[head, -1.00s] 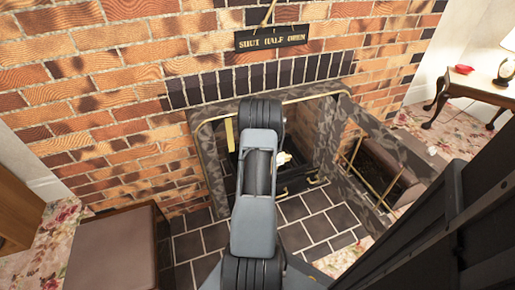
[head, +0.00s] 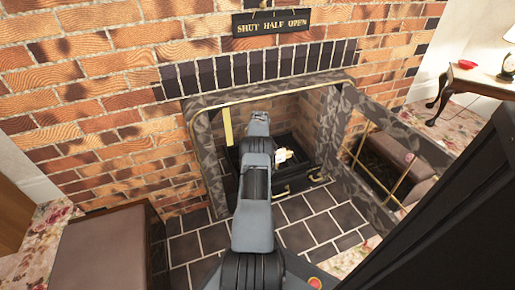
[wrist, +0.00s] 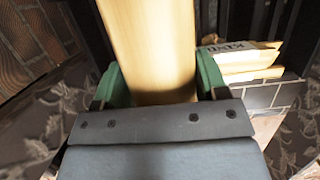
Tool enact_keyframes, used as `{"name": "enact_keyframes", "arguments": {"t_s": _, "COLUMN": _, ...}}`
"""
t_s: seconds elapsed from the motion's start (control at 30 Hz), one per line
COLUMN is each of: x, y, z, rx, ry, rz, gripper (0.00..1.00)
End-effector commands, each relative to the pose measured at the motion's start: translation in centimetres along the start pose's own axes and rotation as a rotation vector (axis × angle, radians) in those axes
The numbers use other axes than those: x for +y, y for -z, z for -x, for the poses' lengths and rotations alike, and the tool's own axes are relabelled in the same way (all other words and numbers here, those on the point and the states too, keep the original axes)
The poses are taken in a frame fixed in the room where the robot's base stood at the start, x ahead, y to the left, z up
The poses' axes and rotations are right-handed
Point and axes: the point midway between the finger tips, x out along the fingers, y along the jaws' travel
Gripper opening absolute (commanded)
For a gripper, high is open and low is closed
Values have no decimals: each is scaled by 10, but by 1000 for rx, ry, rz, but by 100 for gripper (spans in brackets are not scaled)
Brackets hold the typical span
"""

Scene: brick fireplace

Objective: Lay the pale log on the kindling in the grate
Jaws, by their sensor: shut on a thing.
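The pale log (wrist: 150,45) is between the green fingers of my gripper (wrist: 160,80) in the wrist view. My gripper is shut on it, and the log runs up out of the frame. The kindling (wrist: 245,68), pale sticks with a printed paper, lies to the right of the log, apart from it in the picture. In the head view the dark grate (head: 297,184) stands inside the fireplace, with a small pale patch (head: 283,155) showing in it; I cannot tell which pale piece this is. My arm hides the gripper there.
A patterned stone surround (head: 205,150) with brass edging frames the opening. A low brown seat (head: 105,250) stands at the left, another (head: 400,155) at the right. A sign (head: 271,22) hangs above. Dark hearth tiles (head: 315,228) before the grate are clear.

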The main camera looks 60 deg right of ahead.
Motion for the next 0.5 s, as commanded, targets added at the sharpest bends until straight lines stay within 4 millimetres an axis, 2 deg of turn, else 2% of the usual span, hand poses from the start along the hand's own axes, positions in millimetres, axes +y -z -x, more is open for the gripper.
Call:
{"name": "enact_keyframes", "arguments": {"t_s": 0.27, "x": -1, "y": -3, "z": -7, "rx": -2, "ry": 1, "rz": 0, "gripper": 25}}
{"name": "enact_keyframes", "arguments": {"t_s": 0.37, "x": -2, "y": -4, "z": -14, "rx": -3, "ry": 1, "rz": 0, "gripper": 25}}
{"name": "enact_keyframes", "arguments": {"t_s": 0.5, "x": -2, "y": 4, "z": -35, "rx": -1, "ry": 1, "rz": 0, "gripper": 25}}
